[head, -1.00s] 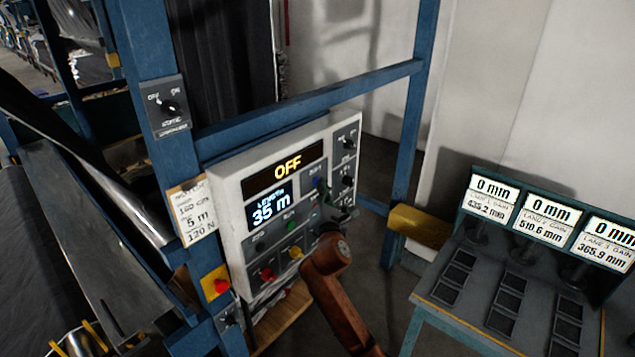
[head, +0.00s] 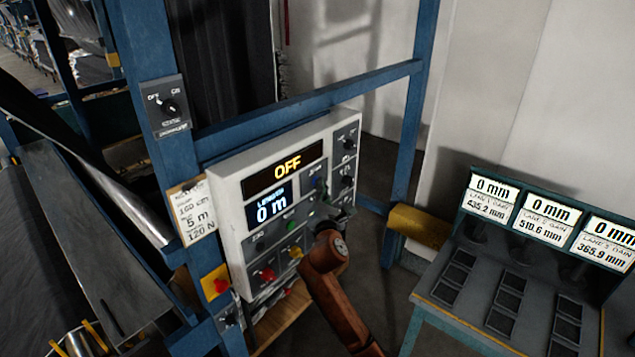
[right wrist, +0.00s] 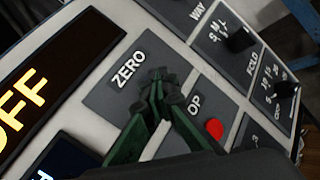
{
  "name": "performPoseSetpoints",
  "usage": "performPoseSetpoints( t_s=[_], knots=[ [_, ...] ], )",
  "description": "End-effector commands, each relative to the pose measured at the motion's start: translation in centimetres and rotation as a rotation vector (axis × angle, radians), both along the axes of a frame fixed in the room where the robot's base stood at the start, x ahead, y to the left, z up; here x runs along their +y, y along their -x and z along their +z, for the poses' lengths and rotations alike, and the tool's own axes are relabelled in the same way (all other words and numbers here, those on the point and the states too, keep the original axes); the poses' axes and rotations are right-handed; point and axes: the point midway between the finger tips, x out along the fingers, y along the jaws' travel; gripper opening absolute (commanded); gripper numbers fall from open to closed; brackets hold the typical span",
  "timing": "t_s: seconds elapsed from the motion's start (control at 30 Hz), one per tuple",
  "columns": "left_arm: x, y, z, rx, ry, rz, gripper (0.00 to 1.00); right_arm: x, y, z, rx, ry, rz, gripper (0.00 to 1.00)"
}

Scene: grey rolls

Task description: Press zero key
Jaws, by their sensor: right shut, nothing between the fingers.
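The white control panel (head: 226,208) hangs on a blue frame, tilted in the head view. Its upper display (head: 287,167) reads OFF and its length display (head: 270,207) reads 0 m. The grey ZERO plate (right wrist: 100,98) is large in the right wrist view, with its white label (right wrist: 128,69) clear. My right gripper (right wrist: 163,84) is shut and empty, its green fingertips over that plate beside the label. The fingers hide the key, so I cannot tell whether they touch it. In the head view my right gripper (head: 324,194) is at the panel's right part. My left gripper is out of view.
A red button (right wrist: 214,129) sits near the fingers in the right wrist view. Green (head: 291,225), yellow (head: 295,252) and red (head: 264,275) buttons are lower on the panel. A blue rail (head: 310,103) crosses above. A gauge bench (head: 455,318) stands at right.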

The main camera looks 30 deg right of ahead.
Motion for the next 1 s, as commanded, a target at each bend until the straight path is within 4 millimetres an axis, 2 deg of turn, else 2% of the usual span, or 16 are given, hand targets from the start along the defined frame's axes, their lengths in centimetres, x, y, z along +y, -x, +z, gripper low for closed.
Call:
performPoseSetpoints(
  t_s=[0.23, 0.5, 0.87, 1.0],
  knots=[
    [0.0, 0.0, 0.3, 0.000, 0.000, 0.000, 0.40, -0.1, 0.2, 0.0, 0.002, 0.000, 0.001, 0.00],
    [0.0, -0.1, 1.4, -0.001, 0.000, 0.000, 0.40, -0.6, 1.4, 0.0, 0.001, 0.000, 0.001, 0.00],
    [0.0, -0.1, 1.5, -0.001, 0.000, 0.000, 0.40, -0.7, 1.6, -0.1, 0.001, 0.000, -0.001, 0.00],
    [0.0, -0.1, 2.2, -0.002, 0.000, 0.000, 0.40, -1.1, 2.5, 0.1, 0.001, 0.001, -0.001, 0.00]
  ],
)
